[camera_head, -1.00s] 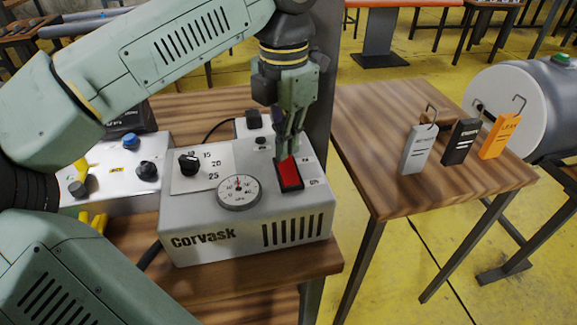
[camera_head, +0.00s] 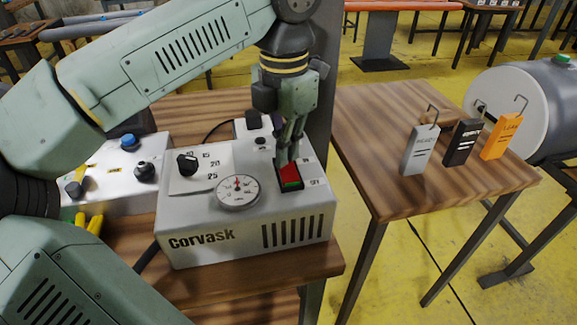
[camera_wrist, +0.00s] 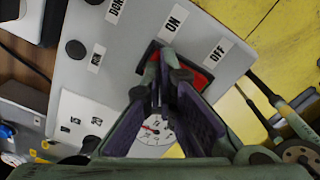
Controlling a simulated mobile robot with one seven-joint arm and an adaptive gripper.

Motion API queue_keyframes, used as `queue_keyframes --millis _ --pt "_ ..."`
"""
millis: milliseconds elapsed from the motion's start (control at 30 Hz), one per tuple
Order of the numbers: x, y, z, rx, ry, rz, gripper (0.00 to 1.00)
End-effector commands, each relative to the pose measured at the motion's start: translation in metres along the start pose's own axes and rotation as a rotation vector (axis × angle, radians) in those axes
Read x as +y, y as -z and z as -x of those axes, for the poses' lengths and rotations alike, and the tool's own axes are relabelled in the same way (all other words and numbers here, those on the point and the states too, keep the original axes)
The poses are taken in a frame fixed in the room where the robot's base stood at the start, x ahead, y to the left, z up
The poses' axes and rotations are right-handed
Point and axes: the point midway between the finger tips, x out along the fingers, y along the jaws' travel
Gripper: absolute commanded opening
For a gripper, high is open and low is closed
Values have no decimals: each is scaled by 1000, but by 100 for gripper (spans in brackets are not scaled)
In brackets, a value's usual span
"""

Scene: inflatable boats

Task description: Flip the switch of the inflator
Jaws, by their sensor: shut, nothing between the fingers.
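The inflator (camera_head: 205,218) is a light grey box marked "Corvask" on the wooden table. Its red rocker switch (camera_head: 288,173) sits in a black frame on the right of the top face, with a strip of green showing at the front edge. In the wrist view the red switch (camera_wrist: 198,78) lies between the ON and OFF labels. My gripper (camera_head: 287,155) is shut and empty, pointing down, with its fingertips at the ON end of the switch. The fingers hide part of the switch, and I cannot tell whether they press it.
A dial knob (camera_head: 187,164) and a round gauge (camera_head: 238,191) are left of the switch. A second control box (camera_head: 115,185) stands at the left. The right table (camera_head: 385,115) holds grey (camera_head: 418,150), black (camera_head: 462,142) and orange (camera_head: 502,136) tags.

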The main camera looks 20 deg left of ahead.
Motion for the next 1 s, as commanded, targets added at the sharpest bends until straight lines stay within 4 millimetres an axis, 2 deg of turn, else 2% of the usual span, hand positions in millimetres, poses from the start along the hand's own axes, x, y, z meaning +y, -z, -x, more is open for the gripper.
queue_keyframes --millis 267,1000 --pt "0 0 1 1 1 0 0" --pt "0 0 60 0 0 0 0"
